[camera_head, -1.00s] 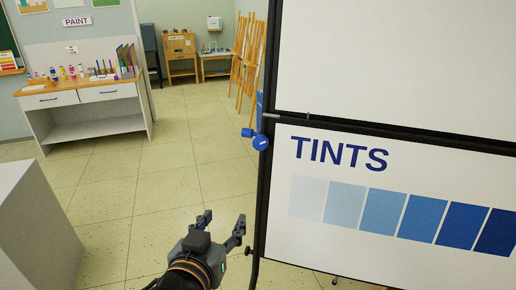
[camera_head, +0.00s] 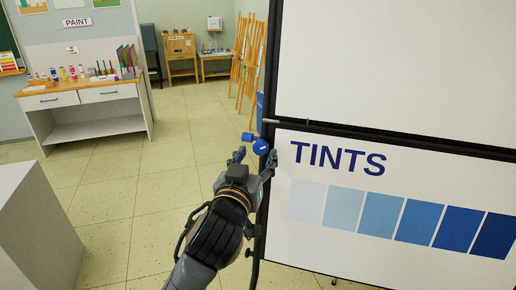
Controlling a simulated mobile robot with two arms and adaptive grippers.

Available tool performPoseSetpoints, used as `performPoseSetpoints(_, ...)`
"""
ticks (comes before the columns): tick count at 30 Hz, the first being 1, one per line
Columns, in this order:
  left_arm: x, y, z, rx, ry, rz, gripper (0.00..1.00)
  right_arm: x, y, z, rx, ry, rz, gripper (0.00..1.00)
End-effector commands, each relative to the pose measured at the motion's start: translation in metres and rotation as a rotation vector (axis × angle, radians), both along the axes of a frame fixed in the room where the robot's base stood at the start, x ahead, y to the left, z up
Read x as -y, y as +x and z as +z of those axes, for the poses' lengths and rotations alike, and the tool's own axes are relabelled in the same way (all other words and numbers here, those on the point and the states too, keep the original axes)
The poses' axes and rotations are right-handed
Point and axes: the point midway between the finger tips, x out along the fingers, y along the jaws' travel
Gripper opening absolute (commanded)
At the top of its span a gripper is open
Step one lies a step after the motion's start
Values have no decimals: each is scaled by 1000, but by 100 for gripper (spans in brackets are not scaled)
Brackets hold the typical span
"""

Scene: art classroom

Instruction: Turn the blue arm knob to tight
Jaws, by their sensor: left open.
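The blue arm knob (camera_head: 261,147) sticks out at the left edge of the black-framed board stand (camera_head: 263,190), near the bar between the upper and lower panels. A smaller blue piece (camera_head: 247,137) is joined to its left. My left gripper (camera_head: 255,156) is open, with its fingers reaching up on either side of the knob, just below it in the picture. I cannot tell whether the fingers touch it. The knob's lower part is close to the right fingertip. My right gripper is not in view.
The lower panel (camera_head: 335,240) shows TINTS and a row of blue swatches. A paint counter (camera_head: 90,95) stands at the back left, wooden easels (camera_head: 248,60) behind the board, and a grey block (camera_head: 35,225) at the lower left. The floor between is clear.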

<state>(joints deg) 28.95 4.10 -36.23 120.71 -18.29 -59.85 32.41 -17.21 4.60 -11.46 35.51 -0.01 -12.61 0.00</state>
Motion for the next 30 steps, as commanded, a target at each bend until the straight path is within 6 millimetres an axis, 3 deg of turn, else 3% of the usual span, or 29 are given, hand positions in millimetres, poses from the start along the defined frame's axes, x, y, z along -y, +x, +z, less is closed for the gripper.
performPoseSetpoints(6, 5, 17, 0, -1, 1, 0, 54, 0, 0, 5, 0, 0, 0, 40)
performPoseSetpoints(15, 5, 19, 0, 0, 0, 0, 54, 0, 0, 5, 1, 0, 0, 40)
performPoseSetpoints(16, 5, 19, 0, 0, 0, 0, 52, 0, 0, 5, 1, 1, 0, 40)
performPoseSetpoints(24, 5, 19, 0, 0, 0, 0, 0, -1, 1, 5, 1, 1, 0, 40)
performPoseSetpoints(30, 5, 19, 0, 3, 10, -2, 0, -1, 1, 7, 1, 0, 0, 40)
